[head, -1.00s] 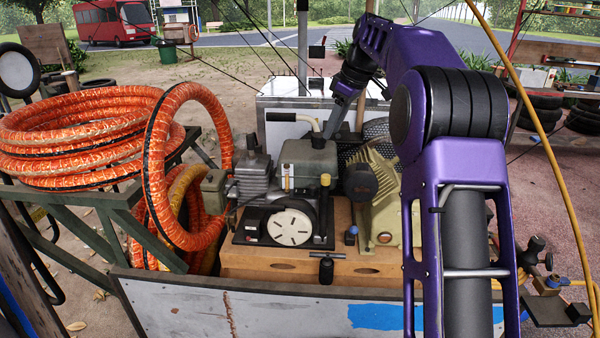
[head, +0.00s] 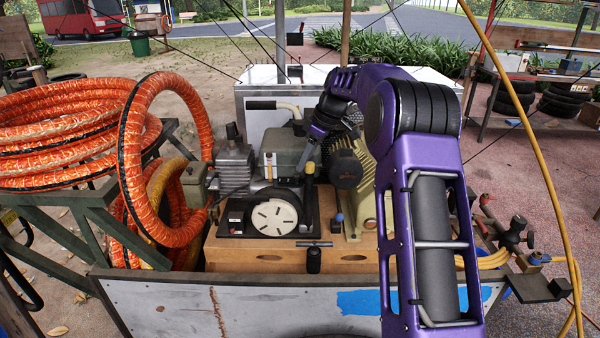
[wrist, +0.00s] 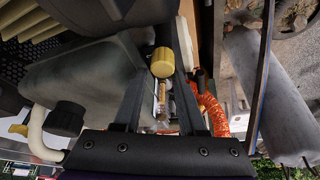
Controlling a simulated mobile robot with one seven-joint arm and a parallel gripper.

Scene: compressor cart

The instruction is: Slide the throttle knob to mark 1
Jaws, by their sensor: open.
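A yellow cylindrical knob (head: 310,167), likely the throttle knob, sits beside the grey-green tank (head: 283,150) on the compressor. In the wrist view the yellow knob (wrist: 162,62) shows near the tips of my gripper (wrist: 163,74). The two dark fingers are open, one on each side of the view to the knob. I cannot tell whether either finger touches it. Below the knob in that view is a brassy, pale part, partly hidden between the fingers. A small pale upright gauge or plate (head: 268,165) stands on the tank's front. No mark numbers are legible.
A finned cylinder (head: 235,160) and a white slotted disc (head: 272,217) are close by. A black round part (head: 345,169) is right of the knob. Orange hose coils (head: 65,130) fill the left. The cart's grey front panel (head: 180,305) stands before the compressor.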

